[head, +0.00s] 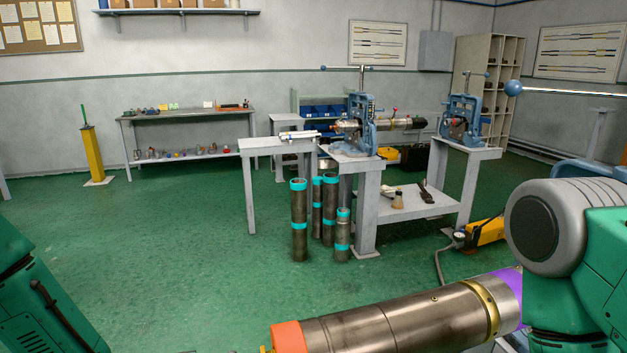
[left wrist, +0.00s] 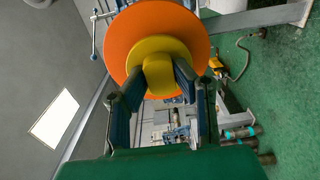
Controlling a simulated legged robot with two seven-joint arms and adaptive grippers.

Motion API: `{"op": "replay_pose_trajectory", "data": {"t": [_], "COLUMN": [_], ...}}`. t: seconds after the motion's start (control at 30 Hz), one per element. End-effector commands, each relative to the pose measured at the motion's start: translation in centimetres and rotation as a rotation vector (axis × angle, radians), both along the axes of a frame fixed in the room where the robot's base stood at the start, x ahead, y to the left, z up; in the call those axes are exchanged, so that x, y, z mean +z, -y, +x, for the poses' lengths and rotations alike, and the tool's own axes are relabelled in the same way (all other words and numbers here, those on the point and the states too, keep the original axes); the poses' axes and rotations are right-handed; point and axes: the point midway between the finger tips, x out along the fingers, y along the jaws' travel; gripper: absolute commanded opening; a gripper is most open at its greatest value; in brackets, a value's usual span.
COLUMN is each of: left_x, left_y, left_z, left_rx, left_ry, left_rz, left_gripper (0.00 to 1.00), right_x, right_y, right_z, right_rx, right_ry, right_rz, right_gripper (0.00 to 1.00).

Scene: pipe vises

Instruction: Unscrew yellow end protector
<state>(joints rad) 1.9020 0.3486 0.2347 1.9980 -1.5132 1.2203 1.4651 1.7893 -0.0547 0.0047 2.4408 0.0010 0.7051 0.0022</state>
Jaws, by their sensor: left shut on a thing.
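The yellow end protector (left wrist: 155,47) shows in the left wrist view as a yellow disc with a raised middle knob, set in a wide orange ring (left wrist: 120,40) at the pipe's end. My left gripper (left wrist: 158,84) has its two dark fingers on either side of the knob and is shut on it. In the head view the steel pipe (head: 390,320) lies across the lower right, with an orange end (head: 288,337). Only a sliver of yellow (head: 264,349) shows there at the bottom edge, and my left gripper is out of that view. My right gripper is not seen.
A brass ring (head: 487,306) and a purple band (head: 512,281) circle the pipe near my green arm. Farther off, blue vises (head: 362,125) (head: 461,118) stand on grey tables. Upright pipes (head: 299,220) stand on the floor. The green floor at left centre is clear.

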Motion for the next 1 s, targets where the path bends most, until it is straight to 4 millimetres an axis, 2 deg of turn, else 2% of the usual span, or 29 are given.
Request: {"op": "replay_pose_trajectory", "data": {"t": [0.47, 1.0], "left_x": [0.2, 0.2], "left_y": [-0.8, -3.4], "left_z": [-0.3, -1.0], "left_rx": [0.0, 0.001], "left_ry": [0.002, 0.002], "left_rz": [-0.003, -0.004], "left_gripper": [0.0, 0.0], "right_x": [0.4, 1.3], "right_y": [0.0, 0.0], "right_z": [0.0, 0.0], "right_rx": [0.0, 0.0], "right_ry": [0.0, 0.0], "right_rz": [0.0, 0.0], "right_gripper": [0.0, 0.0]}}
